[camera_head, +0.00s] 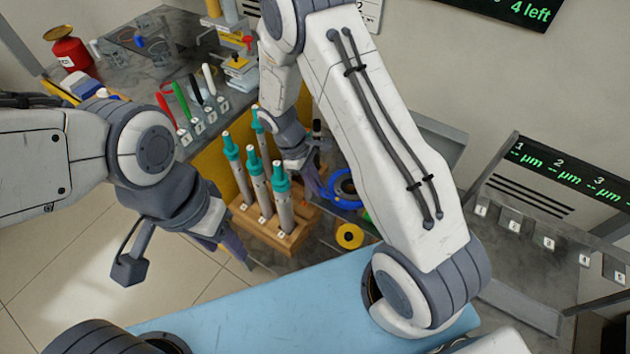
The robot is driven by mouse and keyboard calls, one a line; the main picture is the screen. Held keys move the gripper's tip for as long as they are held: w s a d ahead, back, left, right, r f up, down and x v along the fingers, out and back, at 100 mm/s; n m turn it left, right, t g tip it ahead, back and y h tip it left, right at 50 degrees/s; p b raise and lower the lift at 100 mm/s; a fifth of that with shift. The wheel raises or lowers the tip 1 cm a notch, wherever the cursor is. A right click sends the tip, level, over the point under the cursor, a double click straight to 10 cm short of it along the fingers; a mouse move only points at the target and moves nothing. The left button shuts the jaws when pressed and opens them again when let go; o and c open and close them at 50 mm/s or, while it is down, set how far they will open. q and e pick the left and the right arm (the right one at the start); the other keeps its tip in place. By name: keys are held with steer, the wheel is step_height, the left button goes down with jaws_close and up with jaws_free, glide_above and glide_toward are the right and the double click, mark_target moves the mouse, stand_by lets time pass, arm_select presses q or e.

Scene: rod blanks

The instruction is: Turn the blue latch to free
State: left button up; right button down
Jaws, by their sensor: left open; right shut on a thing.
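The blue latch (341,190) is a round blue part with a dark middle, beside the rod holder and partly hidden by my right arm. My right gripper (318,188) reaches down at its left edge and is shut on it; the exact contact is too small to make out. My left gripper (242,252) is open and empty, low in front of the wooden holder and apart from the latch.
A wooden block (268,232) holds several upright grey rods with teal tops (254,166) between my grippers. A yellow ring (349,236) lies near the latch. A light blue surface (260,315) in front is mostly clear. A numbered rack (530,245) stands at right.

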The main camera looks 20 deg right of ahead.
steer(key=shift+w+d+m+g, duration=0.1)
steer(key=shift+m+g, duration=0.2)
steer(key=shift+m, duration=0.6)
steer(key=shift+p, duration=0.3)
steer(key=c, duration=0.9)
jaws_free()
steer(key=shift+y, duration=0.3)
steer(key=v, duration=1)
steer(key=shift+r, duration=0.2)
